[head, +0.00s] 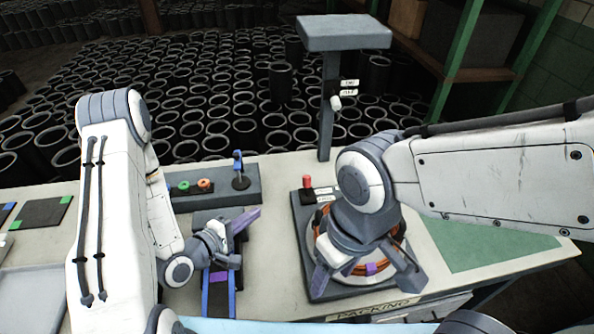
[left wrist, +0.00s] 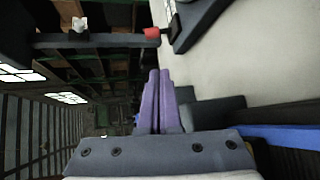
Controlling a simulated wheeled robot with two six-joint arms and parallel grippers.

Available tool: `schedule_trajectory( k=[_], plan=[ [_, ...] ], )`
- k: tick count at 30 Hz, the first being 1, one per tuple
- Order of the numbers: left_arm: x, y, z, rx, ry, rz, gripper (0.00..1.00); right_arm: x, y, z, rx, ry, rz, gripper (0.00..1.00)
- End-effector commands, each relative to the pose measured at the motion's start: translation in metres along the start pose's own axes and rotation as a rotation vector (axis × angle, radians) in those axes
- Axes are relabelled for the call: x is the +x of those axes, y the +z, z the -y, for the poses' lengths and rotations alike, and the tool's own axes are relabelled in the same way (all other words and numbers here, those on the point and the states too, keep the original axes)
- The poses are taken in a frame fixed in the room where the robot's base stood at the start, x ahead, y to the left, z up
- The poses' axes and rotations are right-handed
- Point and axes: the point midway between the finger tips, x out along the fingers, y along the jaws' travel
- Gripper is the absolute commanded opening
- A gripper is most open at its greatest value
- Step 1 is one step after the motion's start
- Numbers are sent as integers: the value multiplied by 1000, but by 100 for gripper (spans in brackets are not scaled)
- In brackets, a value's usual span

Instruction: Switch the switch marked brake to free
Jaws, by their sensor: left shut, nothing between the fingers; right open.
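A red-capped lever switch (head: 307,183) stands upright on the dark base plate right of centre, with small white labels beside it that I cannot read. A second switch with a white knob (head: 336,102) is on the grey post, beside two labels too small to read surely. My left gripper (head: 254,214) is shut and empty, left of the red switch and apart from it; its purple fingers (left wrist: 152,98) lie together. My right gripper (head: 368,279) is open above the orange coil (head: 324,222).
A grey box with coloured buttons (head: 205,185) and a blue-topped lever (head: 239,170) stands behind my left gripper. A blue-edged rail (head: 221,300) lies below it. A green mat (head: 490,243) is on the right. Many black sleeves (head: 215,95) fill the floor behind.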

Motion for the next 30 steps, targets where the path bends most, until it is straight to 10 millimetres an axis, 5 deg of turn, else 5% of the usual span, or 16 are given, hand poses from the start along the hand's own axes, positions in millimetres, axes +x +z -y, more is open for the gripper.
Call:
schedule_trajectory(
  k=[16,30],
  plan=[
    [2,2,-3,-61,47,2,0,3,0,0,0,0,0,59],
    [61,1,-2,-56,52,0,0,68,4,-5,0,0,0,59]
  ],
)
